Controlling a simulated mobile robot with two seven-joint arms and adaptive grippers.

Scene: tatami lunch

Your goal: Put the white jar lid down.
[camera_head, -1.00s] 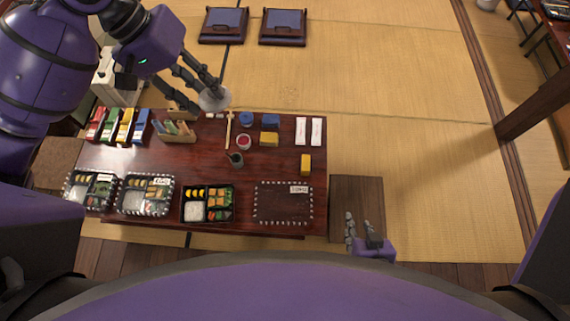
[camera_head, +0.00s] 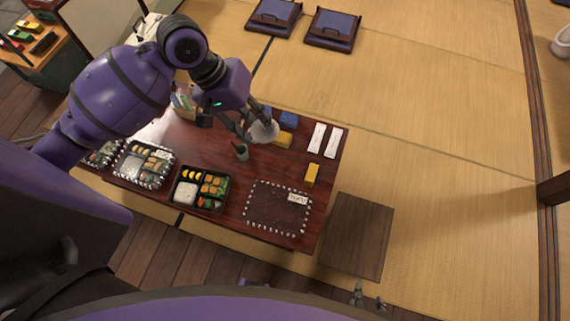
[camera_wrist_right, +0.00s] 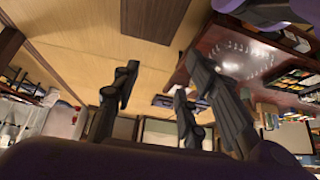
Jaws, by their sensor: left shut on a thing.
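The white jar lid (camera_head: 265,131) is a round pale disc at the tips of my left gripper (camera_head: 256,129). The gripper is shut on it and holds it over the back middle of the low dark-red table (camera_head: 262,166). The lid covers part of what lies behind it; I cannot tell whether it touches anything. The small jar with red contents is not visible now, in the area of the left gripper. My right gripper (camera_head: 368,297) is low at the bottom edge; in the right wrist view its fingers (camera_wrist_right: 150,100) are apart and empty.
A dark cup (camera_head: 241,152) stands just in front of the left gripper. Yellow blocks (camera_head: 311,174), a blue block (camera_head: 289,118) and two white packets (camera_head: 317,137) are to the right. Bento boxes (camera_head: 200,187) line the front. A dotted outline (camera_head: 278,208) is empty except for its label.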

